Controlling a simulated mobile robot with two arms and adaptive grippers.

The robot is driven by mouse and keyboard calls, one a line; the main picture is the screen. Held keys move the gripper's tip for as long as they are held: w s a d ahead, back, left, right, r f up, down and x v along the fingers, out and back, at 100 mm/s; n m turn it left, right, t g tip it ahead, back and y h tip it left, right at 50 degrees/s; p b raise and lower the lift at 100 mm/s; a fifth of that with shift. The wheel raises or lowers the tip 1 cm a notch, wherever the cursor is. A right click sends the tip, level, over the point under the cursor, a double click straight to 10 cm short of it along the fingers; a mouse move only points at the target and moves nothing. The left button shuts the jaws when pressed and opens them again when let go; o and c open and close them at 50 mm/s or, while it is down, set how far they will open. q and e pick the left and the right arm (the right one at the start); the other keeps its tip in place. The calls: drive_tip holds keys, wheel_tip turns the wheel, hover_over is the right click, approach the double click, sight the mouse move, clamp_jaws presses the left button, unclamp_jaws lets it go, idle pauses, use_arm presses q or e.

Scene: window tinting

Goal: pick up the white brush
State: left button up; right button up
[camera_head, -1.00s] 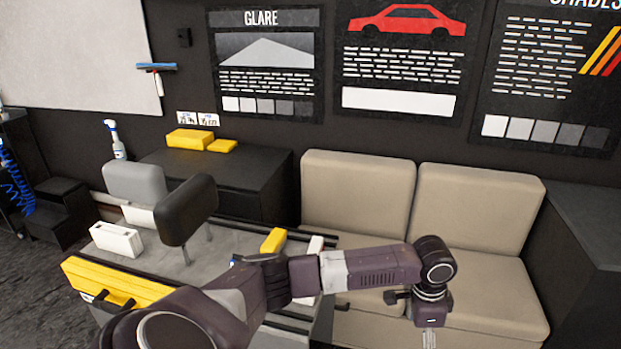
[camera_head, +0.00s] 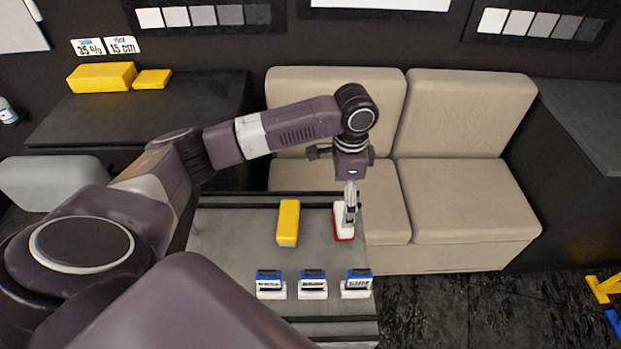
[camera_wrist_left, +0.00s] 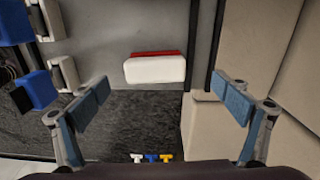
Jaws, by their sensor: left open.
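The white brush (camera_head: 343,221), a white block with a red edge, lies near the right side of the grey work table (camera_head: 230,222). It also shows in the left wrist view (camera_wrist_left: 155,70), above the picture's middle and lying crosswise. My left gripper (camera_head: 350,212) points down over the brush and partly covers it in the head view. In the left wrist view its fingers (camera_wrist_left: 165,101) are spread wide with nothing between them, and the brush appears beyond the fingertips. I cannot tell the exact height gap. My right gripper is not in view.
A yellow block (camera_head: 288,222) lies left of the brush. Several blue-and-white tools, one being (camera_head: 313,285), stand in a row along the table's front. The beige sofa (camera_head: 382,200) stands close behind and right of the table. A dark cabinet (camera_head: 140,120) is at back left.

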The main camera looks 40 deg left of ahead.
use_arm(q)
drive_tip(key=d+f+p, duration=0.1)
drive_tip(key=f, duration=0.2)
drive_tip(key=shift+d+p, duration=0.35)
drive_tip(key=shift+d, duration=0.05)
drive_tip(key=f, duration=0.3)
drive_tip(key=shift+a+p, duration=0.35)
drive_tip(key=shift+p, duration=0.05)
drive_tip(key=shift+s+a+f, duration=0.1)
drive_tip(key=shift+s+f, duration=0.1)
drive_tip(key=shift+f, duration=0.35)
drive_tip(key=shift+w, duration=0.1)
drive_tip(key=c, duration=1)
drive_tip(key=shift+c, duration=1.3)
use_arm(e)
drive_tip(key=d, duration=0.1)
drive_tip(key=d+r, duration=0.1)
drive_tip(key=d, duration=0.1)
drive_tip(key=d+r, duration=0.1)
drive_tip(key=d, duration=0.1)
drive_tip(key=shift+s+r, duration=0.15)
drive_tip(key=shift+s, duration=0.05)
